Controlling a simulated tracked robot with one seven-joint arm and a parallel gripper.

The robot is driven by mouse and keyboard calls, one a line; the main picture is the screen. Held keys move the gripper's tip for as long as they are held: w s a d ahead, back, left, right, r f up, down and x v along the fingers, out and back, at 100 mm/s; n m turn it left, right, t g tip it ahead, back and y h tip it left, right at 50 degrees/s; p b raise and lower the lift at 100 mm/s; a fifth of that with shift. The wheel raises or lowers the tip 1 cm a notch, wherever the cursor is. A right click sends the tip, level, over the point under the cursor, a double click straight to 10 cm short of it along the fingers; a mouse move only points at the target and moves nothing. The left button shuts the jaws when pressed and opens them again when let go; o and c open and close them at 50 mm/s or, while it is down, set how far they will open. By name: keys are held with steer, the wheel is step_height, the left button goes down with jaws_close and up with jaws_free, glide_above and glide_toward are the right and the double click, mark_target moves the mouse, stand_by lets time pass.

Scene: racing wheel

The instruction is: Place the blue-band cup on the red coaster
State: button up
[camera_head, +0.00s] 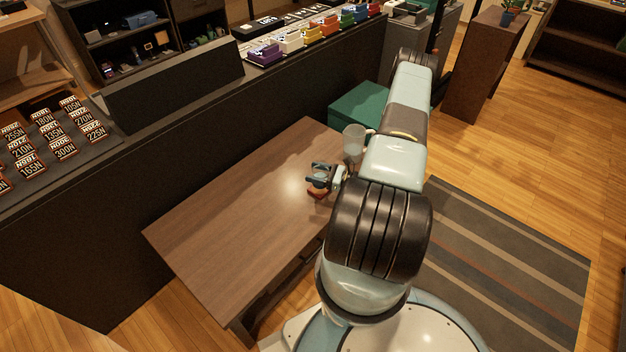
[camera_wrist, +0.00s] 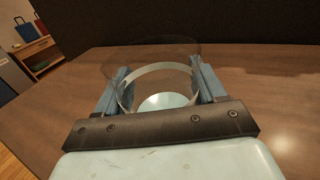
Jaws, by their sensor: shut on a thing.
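My gripper (camera_head: 319,178) is low over the right part of the wooden table, its fingers shut around a clear cup (camera_wrist: 155,78). In the wrist view the cup is see-through, with a pale band and a pale disc inside it or at its base; its band does not look clearly blue. In the head view the held cup is small and mostly hidden by the fingers. The red coaster (camera_head: 316,194) shows just below the gripper in the head view, partly covered. I cannot tell whether the cup touches it. The coaster is not visible in the wrist view.
A clear mug with a handle (camera_head: 353,141) stands on the table (camera_head: 235,225) just beyond my gripper, close to my arm. The table's left part is clear. A dark counter (camera_head: 170,165) runs along the far side. A green box (camera_head: 358,106) stands behind the table.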

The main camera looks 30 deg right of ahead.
steer(key=shift+w+f, duration=0.3)
steer(key=shift+f, duration=1.55)
steer(key=o, duration=1.1)
